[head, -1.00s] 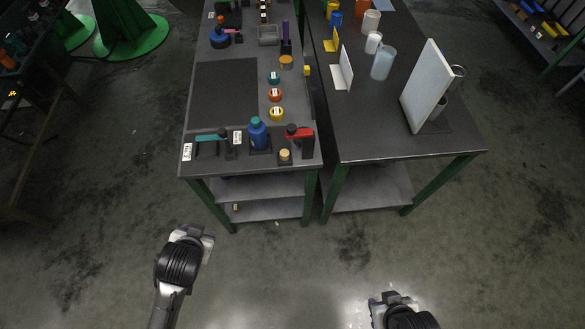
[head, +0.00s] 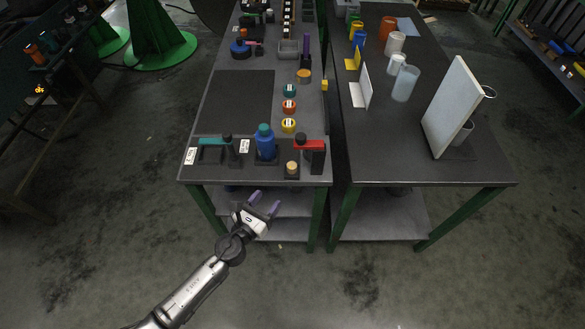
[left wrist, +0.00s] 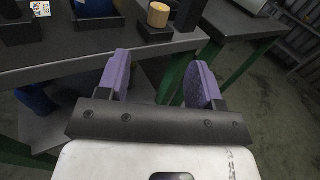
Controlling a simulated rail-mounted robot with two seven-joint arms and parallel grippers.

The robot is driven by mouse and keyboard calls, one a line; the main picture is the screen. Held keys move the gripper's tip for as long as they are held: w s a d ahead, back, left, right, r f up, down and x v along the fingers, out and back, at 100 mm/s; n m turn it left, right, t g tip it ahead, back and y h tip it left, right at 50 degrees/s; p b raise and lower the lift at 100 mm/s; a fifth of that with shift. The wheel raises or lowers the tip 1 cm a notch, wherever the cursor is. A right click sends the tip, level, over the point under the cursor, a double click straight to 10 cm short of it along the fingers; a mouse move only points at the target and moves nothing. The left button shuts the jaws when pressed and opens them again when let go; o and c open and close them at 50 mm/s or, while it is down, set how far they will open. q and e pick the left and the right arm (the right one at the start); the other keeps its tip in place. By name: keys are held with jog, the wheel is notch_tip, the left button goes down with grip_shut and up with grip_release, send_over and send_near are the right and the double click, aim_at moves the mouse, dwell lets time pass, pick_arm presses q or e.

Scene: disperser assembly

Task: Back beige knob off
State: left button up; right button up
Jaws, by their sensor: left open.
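A small beige knob (head: 292,166) stands upright on a black block (head: 292,174) near the front right corner of the left table. In the left wrist view the beige knob (left wrist: 158,14) is at the top middle, on its black block (left wrist: 154,32). My left gripper (head: 264,201) is open and empty, its purple fingers apart, in front of the table's front edge and to the left of the knob. In the left wrist view my left gripper (left wrist: 160,76) points toward the table edge with nothing between the fingers. My right gripper is not in view.
A blue bottle (head: 265,145) stands left of the knob and a red-topped black device (head: 312,150) right behind it. A teal-handled tool (head: 213,142) is farther left. A second table (head: 410,172) with a white panel (head: 452,105) stands to the right, across a narrow gap.

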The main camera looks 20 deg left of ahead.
aim_at(289, 170)
pick_arm(q)
jog(key=w, duration=0.4)
jog(key=w+d+b, duration=0.1)
jog(key=w, duration=0.4)
jog(key=w+d, duration=0.1)
jog(key=w, duration=0.3)
jog(key=shift+w+d+b, duration=0.2)
jog(key=shift+w+b, duration=0.1)
jog(key=shift+c, duration=0.2)
jog(key=c, duration=0.9)
